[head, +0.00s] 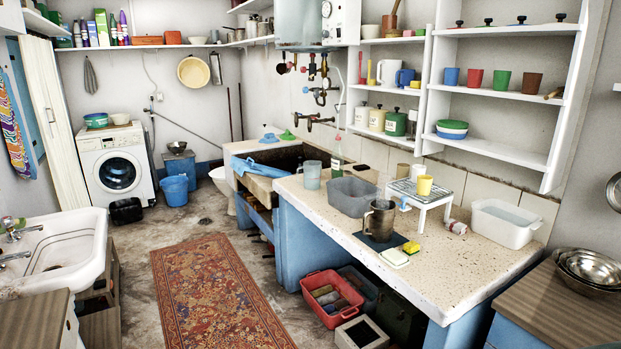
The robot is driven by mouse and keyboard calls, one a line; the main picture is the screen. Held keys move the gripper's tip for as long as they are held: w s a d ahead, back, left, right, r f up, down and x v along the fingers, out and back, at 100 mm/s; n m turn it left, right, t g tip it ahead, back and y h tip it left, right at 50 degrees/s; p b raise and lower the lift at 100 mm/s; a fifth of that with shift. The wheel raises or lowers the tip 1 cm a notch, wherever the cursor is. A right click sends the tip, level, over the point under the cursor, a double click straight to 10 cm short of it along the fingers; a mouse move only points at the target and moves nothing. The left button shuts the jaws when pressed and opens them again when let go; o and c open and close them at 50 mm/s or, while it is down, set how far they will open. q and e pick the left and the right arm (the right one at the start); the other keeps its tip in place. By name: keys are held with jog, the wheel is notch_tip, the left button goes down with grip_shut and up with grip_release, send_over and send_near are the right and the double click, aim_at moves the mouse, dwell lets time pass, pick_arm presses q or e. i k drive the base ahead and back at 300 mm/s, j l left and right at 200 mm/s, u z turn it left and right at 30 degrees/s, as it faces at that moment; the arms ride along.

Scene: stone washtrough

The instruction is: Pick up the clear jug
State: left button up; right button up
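The clear jug (312,176) looks like a see-through, slightly bluish vessel with a handle on its left. It stands upright at the far left end of the speckled counter (455,262), near the dark stone trough (283,158). A green bottle (337,158) stands just to its right and behind it. A grey plastic basin (352,197) is to its right and nearer to me. Neither of my grippers shows in the head view.
A dark metal mug (380,220) stands on a dark mat. A red crate (332,298) sits below the counter. A rug (222,292) covers the open floor.

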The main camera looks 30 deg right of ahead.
aim_at(312, 169)
jog(key=i+z, duration=0.1)
jog(key=z, duration=1.75)
jog(key=i+j+z, duration=0.45)
jog(key=j+z, duration=0.25)
jog(key=j, duration=0.15)
jog(key=i+j+z, duration=0.1)
jog(key=j, duration=0.25)
jog(key=i+j, duration=0.15)
jog(key=j, duration=0.25)
jog(key=i+j+z, duration=0.15)
jog(key=j, duration=0.2)
jog(key=i+j, duration=0.1)
jog(key=j, duration=0.35)
jog(key=i+j, duration=0.1)
jog(key=j, duration=0.3)
jog(key=i+j, duration=0.1)
jog(key=j, duration=0.35)
jog(key=i+j, duration=0.1)
jog(key=j, duration=0.3)
